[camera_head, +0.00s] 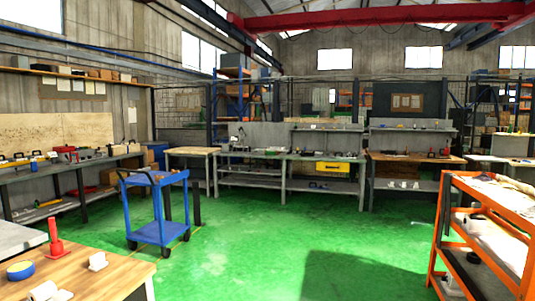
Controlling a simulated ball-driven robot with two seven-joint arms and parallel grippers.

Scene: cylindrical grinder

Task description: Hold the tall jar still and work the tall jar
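I cannot make out a tall jar for certain in the head view. A red upright object (55,241), narrow at the top and wider at its base, stands on the near wooden table (112,284) at the lower left. I cannot tell whether it is a jar. Neither of my grippers is in view.
A blue round item (20,270) and white pieces (97,261) lie on the near table. A blue cart (158,233) stands beyond it, and an orange shelf cart (485,191) at the right. Workbenches line the back. The green floor (265,235) between is clear.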

